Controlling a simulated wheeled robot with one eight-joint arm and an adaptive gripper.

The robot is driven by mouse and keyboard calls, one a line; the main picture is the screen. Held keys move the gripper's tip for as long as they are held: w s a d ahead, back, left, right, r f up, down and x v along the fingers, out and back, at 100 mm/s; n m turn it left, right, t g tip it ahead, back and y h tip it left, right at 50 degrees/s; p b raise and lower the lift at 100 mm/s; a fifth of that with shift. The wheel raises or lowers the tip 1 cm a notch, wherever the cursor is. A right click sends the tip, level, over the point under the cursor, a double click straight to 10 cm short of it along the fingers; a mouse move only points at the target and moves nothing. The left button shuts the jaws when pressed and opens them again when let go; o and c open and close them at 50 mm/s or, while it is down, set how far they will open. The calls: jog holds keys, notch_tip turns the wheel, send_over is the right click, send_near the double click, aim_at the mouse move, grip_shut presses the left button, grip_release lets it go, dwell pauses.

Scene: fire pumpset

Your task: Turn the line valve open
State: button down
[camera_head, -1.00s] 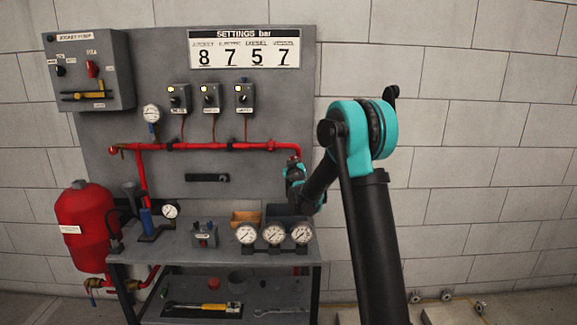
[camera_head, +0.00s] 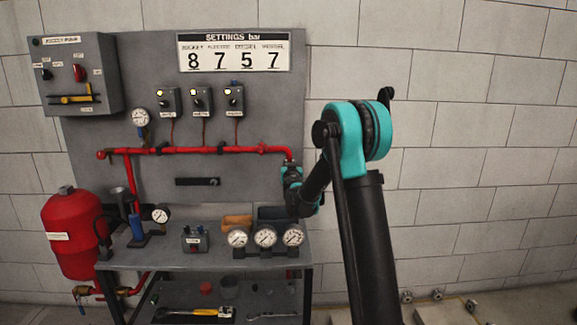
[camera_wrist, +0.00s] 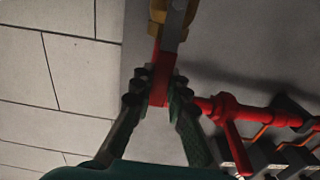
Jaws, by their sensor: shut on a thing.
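The line valve shows in the wrist view as a brass-coloured body (camera_wrist: 172,15) at the top, with a red handle (camera_wrist: 158,85) reaching down from it. My gripper (camera_wrist: 160,90) has its two dark fingers closed on either side of this red handle. In the head view my gripper (camera_head: 290,178) is at the right end of the red pipe (camera_head: 200,150), just below its bend. There my gripper and arm hide the valve, so I cannot tell how far it is turned.
A grey bench (camera_head: 200,258) stands below, with several gauges (camera_head: 265,237) near my gripper. A red tank (camera_head: 72,235) is at the left. A settings sign (camera_head: 234,52) is above the pipe. The wall right of my arm is clear.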

jog(key=c, duration=1.5)
grip_release()
jog(key=shift+o, duration=0.2)
jog(key=shift+s, duration=0.1)
jog(key=s, duration=1.2)
jog(key=shift+a, duration=0.1)
